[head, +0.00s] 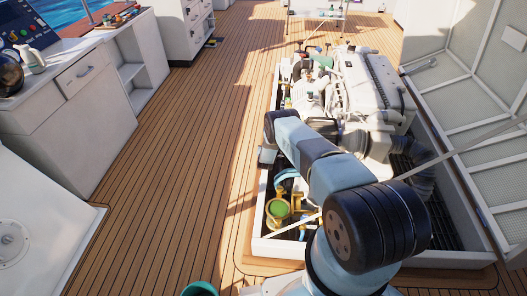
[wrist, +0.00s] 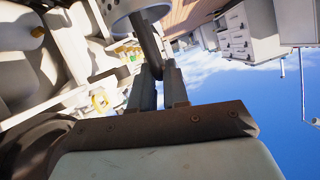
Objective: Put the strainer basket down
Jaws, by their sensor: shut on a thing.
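In the wrist view, my gripper (wrist: 158,75) is shut on the dark bar-like handle of the strainer basket (wrist: 122,9). The basket is a pale grey cup with small holes, cut off by the top edge of the view. It hangs off the ground beyond my fingertips. In the head view, my forearm reaches over the engine hatch, and I cannot make out the gripper or basket clearly there. A brass fitting with a round green top (head: 278,208) stands in the near left corner of the hatch.
The engine (head: 365,85) fills the far part of the hatch, with its lid (head: 485,110) raised on the right. A teal bucket (head: 199,289) stands at the bottom edge. Open plank deck (head: 185,150) lies left of the hatch, beside a white cabinet (head: 75,120).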

